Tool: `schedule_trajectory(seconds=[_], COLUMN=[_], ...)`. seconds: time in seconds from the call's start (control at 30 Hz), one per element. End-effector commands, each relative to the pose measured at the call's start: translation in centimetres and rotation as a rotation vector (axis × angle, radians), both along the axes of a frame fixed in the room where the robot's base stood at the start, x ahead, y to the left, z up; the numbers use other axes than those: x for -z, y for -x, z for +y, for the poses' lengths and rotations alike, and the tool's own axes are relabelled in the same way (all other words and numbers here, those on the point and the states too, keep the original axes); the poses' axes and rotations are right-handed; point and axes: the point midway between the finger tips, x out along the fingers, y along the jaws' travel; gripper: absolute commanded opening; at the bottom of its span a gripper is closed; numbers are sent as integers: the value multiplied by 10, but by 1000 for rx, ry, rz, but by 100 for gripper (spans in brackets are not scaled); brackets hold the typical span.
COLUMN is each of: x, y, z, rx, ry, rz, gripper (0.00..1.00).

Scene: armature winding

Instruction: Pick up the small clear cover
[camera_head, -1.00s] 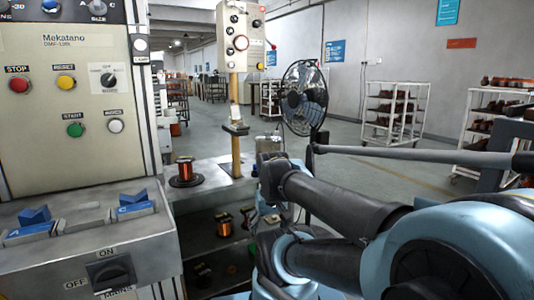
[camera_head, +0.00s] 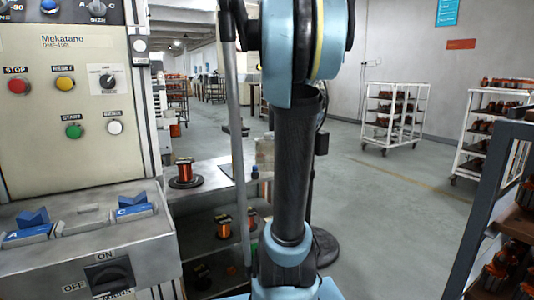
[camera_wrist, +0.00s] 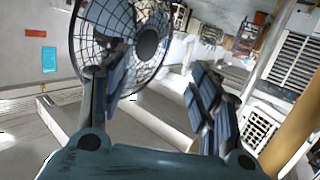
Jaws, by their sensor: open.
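My gripper (camera_wrist: 158,78) is open and empty in the wrist view, its two dark padded fingers spread wide apart. It is out of the head view, where my arm stands upright. No cover shows between or near the fingers. In the head view a small pale, greyish flat piece (camera_head: 88,212) lies on the machine's ledge between the blue block marked A (camera_head: 33,222) and the blue block marked C (camera_head: 134,206). It may be the clear cover; I cannot tell for sure.
The control cabinet (camera_head: 75,140) fills the left side. A copper wire spool (camera_head: 185,172) stands on the bench beside it. White racks (camera_head: 393,112) stand at the back right, and a dark shelf (camera_head: 490,210) is near at right. A fan (camera_wrist: 120,40) shows behind my gripper.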

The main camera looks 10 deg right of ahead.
Motion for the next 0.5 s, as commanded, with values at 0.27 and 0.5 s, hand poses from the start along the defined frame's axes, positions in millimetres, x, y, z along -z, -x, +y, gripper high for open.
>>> schedule_trajectory(seconds=[0.27,0.5], x=[-67,-96], y=[-80,-133], z=[-27,-38], rx=[-127,-304], ry=[75,126], rz=[-252,-408], gripper=[57,57])
